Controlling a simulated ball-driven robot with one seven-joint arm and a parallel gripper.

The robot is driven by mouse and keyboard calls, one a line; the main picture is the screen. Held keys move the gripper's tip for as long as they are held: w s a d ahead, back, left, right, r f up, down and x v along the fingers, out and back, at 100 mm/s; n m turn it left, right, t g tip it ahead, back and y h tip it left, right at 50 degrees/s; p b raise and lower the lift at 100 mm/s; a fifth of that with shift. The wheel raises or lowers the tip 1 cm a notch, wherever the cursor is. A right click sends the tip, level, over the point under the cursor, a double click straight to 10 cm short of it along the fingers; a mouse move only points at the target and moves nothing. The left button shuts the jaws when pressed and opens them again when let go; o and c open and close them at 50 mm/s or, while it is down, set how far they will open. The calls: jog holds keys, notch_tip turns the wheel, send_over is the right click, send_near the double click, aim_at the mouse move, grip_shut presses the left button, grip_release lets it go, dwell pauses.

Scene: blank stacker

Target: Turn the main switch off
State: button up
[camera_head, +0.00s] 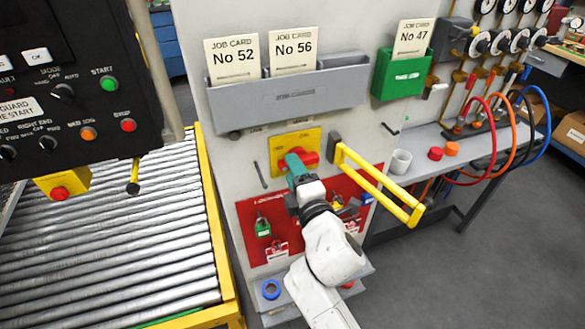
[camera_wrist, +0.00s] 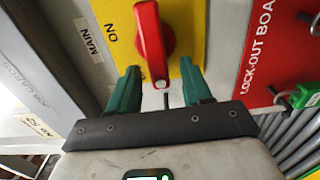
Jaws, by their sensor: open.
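The main switch is a red rotary handle (camera_wrist: 152,42) on a yellow plate (camera_wrist: 187,18). The plate reads ON beside the handle, with a MAIN label (camera_wrist: 88,40) to its left. In the head view the yellow plate (camera_head: 284,142) is on the grey panel and the red handle (camera_head: 311,158) is partly hidden by my gripper (camera_head: 293,168). In the wrist view my gripper (camera_wrist: 160,80) is open, its green fingers on either side of the handle's near end. A gap shows on both sides; I cannot tell the depth.
A yellow guard bar (camera_head: 375,185) sticks out right of the switch. The red lock-out board (camera_head: 255,213) with padlocks is below. A grey card rack (camera_head: 290,92) is above. A roller conveyor (camera_head: 120,235) and a black control box (camera_head: 75,85) stand left.

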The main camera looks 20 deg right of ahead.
jog(key=s, duration=0.9)
jog(key=shift+s+b, duration=0.2)
jog(key=shift+b, duration=0.2)
